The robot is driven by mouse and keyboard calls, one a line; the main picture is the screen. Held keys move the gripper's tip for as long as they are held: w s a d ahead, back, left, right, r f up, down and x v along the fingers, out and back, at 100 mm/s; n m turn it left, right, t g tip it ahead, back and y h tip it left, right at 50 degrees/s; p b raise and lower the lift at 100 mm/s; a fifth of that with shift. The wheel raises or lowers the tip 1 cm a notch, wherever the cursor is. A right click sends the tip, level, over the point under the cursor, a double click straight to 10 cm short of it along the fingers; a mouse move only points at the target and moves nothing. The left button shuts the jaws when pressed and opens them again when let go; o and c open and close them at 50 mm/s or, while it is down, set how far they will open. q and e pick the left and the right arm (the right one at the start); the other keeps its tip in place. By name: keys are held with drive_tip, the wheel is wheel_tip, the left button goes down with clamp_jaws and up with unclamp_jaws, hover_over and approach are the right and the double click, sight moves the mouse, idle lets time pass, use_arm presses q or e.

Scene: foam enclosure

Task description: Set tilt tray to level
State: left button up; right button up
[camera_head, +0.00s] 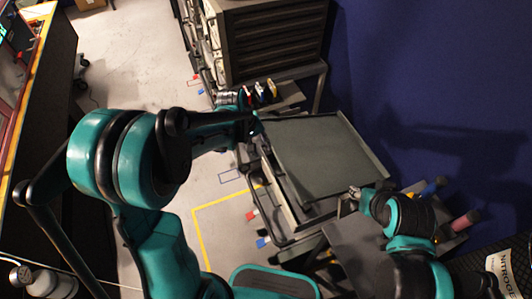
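The tilt tray (325,155) is a flat grey-green panel with a raised rim on top of a dark cart, right of centre. It looks tilted relative to the cart frame (285,205), part of which shows below its left edge. My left gripper (256,124) is at the tray's far left corner; whether it touches the rim is unclear, and its fingers are too small and dark to read. My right gripper (353,193) is by the tray's near right edge, and its finger gap cannot be made out.
A dark drawer cabinet (275,42) stands behind the tray. Small bottles (262,92) stand between them. A blue wall (430,80) closes off the right. Coloured cylinders (465,221) sit at the lower right. A long dark bench (40,100) runs along the left, with open floor (140,55) between.

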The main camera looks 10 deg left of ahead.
sight(267, 159)
use_arm(q)
drive_tip(key=b+x, duration=0.2)
drive_tip(key=x, duration=0.4)
drive_tip(key=shift+d+f, duration=0.15)
drive_tip(key=shift+f, duration=0.15)
drive_tip(key=shift+c, duration=0.4)
clamp_jaws()
